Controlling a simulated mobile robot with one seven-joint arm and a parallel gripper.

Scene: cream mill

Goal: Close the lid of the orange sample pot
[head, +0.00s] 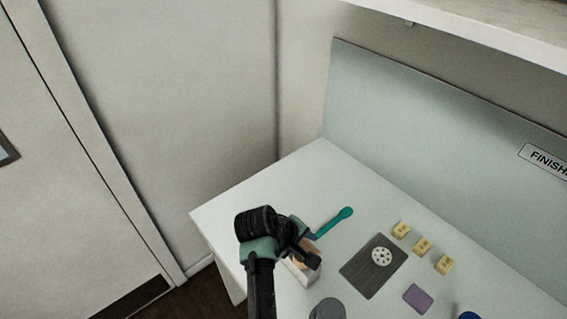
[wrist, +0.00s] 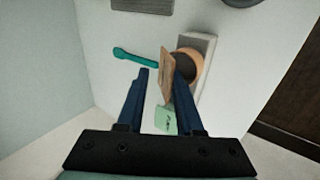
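The orange sample pot (wrist: 188,66) is in the upper middle of the wrist view, with a dark opening. Its tan-orange lid (wrist: 166,76) stands raised on edge at the pot's left side. My gripper (wrist: 161,68) has its two blue fingers apart. The lid is between them in the picture, close to the right finger, with a gap to the left finger. I cannot tell whether a finger touches the lid. In the head view my gripper (head: 309,247) is over the pot (head: 303,259) and hides most of it.
A pale grey block (wrist: 207,48) is beside or under the pot. A teal spoon (head: 336,221) lies nearby. To the right are a dark mat (head: 364,279) with a white holed disc, yellow cubes (head: 422,246) and a purple square (head: 417,298). A green label (wrist: 166,120) shows below the lid.

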